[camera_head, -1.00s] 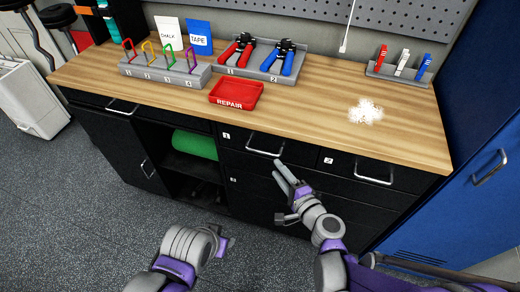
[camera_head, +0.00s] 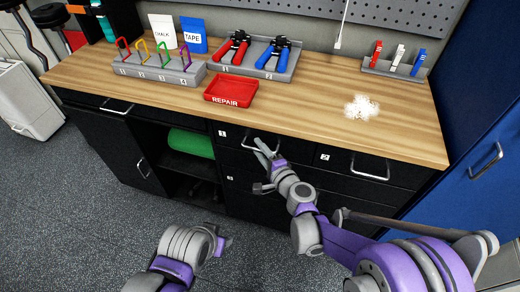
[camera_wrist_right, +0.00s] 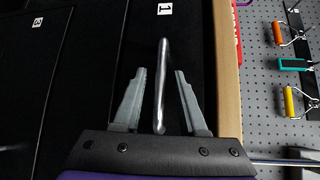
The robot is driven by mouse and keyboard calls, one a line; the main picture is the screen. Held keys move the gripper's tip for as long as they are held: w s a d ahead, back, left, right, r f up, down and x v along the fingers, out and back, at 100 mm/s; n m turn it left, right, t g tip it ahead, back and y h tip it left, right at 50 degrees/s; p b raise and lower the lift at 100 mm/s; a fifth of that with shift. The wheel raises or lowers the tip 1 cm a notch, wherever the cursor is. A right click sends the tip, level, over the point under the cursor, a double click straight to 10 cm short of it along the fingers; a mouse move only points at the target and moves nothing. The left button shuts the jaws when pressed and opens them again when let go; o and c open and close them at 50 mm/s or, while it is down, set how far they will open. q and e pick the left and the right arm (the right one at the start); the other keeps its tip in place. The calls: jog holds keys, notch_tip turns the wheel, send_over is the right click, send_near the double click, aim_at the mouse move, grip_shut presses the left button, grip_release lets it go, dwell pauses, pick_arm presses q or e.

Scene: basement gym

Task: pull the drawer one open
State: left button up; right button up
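Drawer one (camera_head: 235,142) is the black drawer front under the worktop with a small "1" label, and it looks closed. Its metal bar handle (camera_head: 270,146) is partly covered by my right gripper (camera_head: 263,150) in the head view. In the right wrist view the handle (camera_wrist_right: 161,85) runs between the two open fingers of my right gripper (camera_wrist_right: 157,98), with a gap on each side. My left gripper (camera_head: 222,243) is at the lower middle, over the floor and away from the cabinet; its fingers are too unclear to judge.
Drawer two (camera_head: 345,165) with its handle (camera_head: 370,168) is to the right. An open shelf with a green roll (camera_head: 191,143) is to the left. A blue locker (camera_head: 485,175) stands at right.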

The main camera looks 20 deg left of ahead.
grip_shut()
dwell(1.2)
